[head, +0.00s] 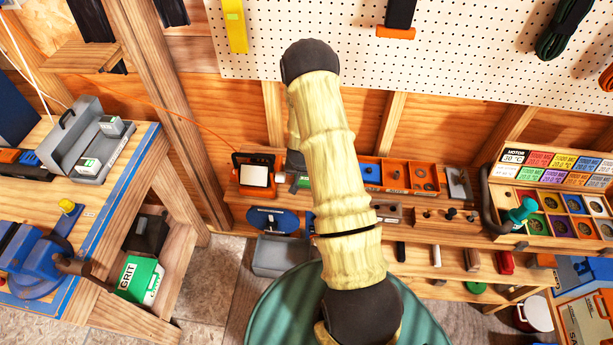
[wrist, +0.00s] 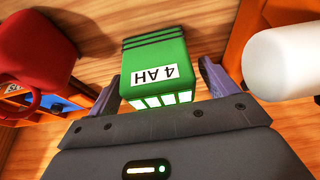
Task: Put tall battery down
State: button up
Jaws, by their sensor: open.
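The tall battery (wrist: 155,65), a green block with a white "4 AH" label and pale stripes at its near end, is in the wrist view against a wooden surface. My gripper (wrist: 160,88) is open, with one finger on each side of the battery. A narrow gap shows by the right finger; I cannot tell whether the left finger touches. The battery's far end seems to meet the wood, but the exact contact is not clear.
In the wrist view a red mug (wrist: 34,45) is close on the left and a white cylinder (wrist: 287,63) close on the right. The head view shows a wooden bench (head: 420,236) with orange trays (head: 424,178) and a sorted case (head: 548,204) at right.

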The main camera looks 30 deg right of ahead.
jog(key=c, duration=1.4)
jog(key=shift+c, duration=0.2)
jog(key=shift+r, duration=0.2)
notch_tip(320, 180, up, 10)
jog(key=shift+f+b, duration=0.15)
jog(key=shift+b, duration=1)
